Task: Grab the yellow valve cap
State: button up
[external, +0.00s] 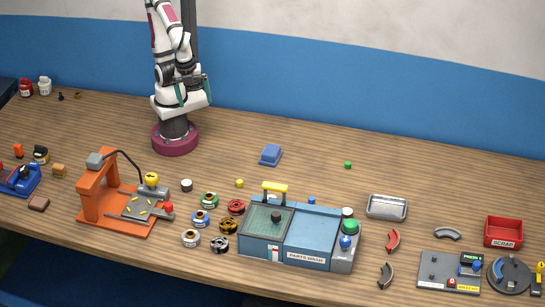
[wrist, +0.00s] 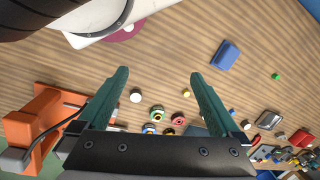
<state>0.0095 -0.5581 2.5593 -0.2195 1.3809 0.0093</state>
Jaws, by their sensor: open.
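The small yellow valve cap (external: 239,183) sits on the wooden table, behind the blue parts-wash station and right of the orange press. It also shows in the wrist view (wrist: 186,92), small and far off, close beside the right finger in the picture. My gripper (external: 194,92) is high above the table near my base, well away from the cap. Its two teal fingers are spread wide with nothing between them, as the wrist view (wrist: 160,73) shows.
A white cap (external: 187,185) and several coloured spools (external: 209,200) lie near the yellow cap. The orange press (external: 97,195) stands left, the parts-wash station (external: 312,237) in front. A blue block (external: 270,155) and green cap (external: 348,165) lie right. Table around the yellow cap's far side is clear.

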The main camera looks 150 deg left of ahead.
jog(key=c, duration=0.6)
jog(key=shift+c, duration=0.2)
jog(key=n+t+h, duration=1)
jog(key=n+t, duration=0.1)
jog(key=n, duration=2.3)
send_near(240, 180)
jog(key=x, duration=0.8)
jog(key=shift+s+f, duration=0.1)
jog(key=shift+f, duration=0.15)
